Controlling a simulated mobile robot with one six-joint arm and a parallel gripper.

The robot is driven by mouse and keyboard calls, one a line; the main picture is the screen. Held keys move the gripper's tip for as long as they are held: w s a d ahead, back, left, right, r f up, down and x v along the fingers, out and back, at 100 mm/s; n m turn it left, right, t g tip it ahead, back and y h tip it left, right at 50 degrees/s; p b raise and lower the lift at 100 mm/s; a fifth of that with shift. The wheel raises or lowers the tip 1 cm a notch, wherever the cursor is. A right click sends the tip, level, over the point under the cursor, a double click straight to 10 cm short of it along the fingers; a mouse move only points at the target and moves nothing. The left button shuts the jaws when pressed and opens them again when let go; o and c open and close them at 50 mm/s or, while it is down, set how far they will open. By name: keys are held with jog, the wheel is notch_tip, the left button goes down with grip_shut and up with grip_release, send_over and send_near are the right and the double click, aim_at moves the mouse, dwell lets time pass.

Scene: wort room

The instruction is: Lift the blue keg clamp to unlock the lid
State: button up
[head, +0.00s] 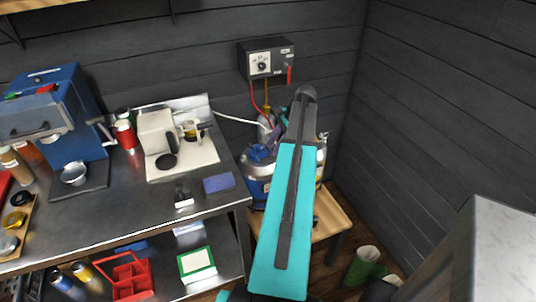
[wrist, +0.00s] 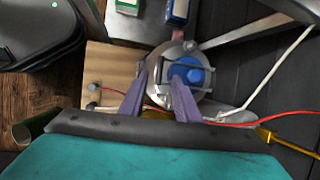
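The keg (head: 255,190) is a silver and blue vessel on a low wooden stand, partly hidden behind my arm. A blue part on its top, seemingly the keg clamp (head: 258,154), lies just left of my gripper in the head view. In the wrist view the blue clamp (wrist: 188,72) sits on the round silver lid (wrist: 160,68), beside the tip of the right finger. My gripper (wrist: 158,78) has two purple fingers, spread apart over the lid with nothing clearly held between them. I cannot tell whether a finger touches the clamp.
A control box (head: 266,60) hangs on the wall above, with red, yellow and white lines running down near my gripper. A pale cabinet (head: 475,250) stands at the right.

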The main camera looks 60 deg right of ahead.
aim_at(268, 158)
jog(key=shift+p+x, duration=0.45)
jog(key=shift+x, duration=2.4)
grip_shut()
jog(key=shift+w+r, duration=0.1)
jog(key=shift+r, duration=0.05)
